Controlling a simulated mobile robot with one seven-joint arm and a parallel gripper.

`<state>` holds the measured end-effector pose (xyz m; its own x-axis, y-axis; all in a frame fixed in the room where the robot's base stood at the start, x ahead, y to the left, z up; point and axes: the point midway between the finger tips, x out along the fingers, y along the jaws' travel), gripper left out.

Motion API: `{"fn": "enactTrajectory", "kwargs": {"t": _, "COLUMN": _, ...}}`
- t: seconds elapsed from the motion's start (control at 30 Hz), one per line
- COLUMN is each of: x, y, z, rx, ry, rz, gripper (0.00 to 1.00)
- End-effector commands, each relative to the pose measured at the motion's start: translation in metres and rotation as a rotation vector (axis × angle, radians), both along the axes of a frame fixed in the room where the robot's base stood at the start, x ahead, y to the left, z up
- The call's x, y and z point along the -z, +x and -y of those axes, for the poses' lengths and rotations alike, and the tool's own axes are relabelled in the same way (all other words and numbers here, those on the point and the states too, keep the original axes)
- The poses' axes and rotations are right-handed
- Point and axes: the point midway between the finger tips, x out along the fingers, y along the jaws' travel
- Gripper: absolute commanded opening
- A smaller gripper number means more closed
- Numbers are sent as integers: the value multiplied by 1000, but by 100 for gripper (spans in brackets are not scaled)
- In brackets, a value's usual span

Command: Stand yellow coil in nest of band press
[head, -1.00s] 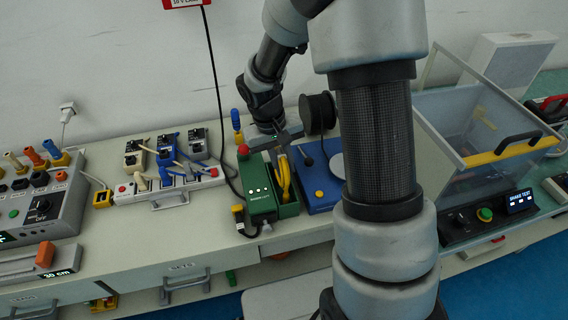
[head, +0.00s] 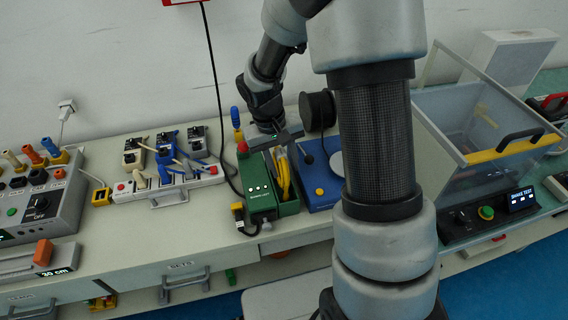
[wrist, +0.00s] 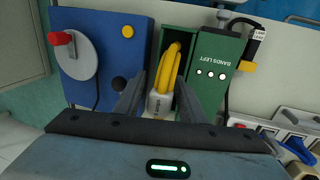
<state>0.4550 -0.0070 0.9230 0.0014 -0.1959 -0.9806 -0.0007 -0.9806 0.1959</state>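The yellow coil (head: 283,176) is in the open green compartment of the band press (head: 261,201). In the wrist view the coil (wrist: 169,66) stands on edge, with a white tag (wrist: 158,104) at its near end. My gripper (head: 279,148) is over the compartment. In the wrist view its fingers (wrist: 160,85) are apart, one on each side of the coil. The right finger is close to the coil; I cannot tell if it touches. The coil's underside is hidden.
A blue unit (head: 321,184) with a disc and a yellow button adjoins the press. A black spool (head: 317,111) is behind it. A power strip with plugs (head: 168,186) lies to the left. A clear-walled bin (head: 468,125) stands to the right.

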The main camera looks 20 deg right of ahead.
Motion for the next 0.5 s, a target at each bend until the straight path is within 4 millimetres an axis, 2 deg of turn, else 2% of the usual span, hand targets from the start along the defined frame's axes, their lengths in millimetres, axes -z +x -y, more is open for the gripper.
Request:
{"fn": "enactTrajectory", "kwargs": {"t": 0.33, "x": -3, "y": 0, "z": -1, "rx": 0, "ry": 0, "rz": 1, "gripper": 39}}
{"fn": "enactTrajectory", "kwargs": {"t": 0.5, "x": -25, "y": 1, "z": -5, "rx": -1, "ry": 0, "rz": 5, "gripper": 39}}
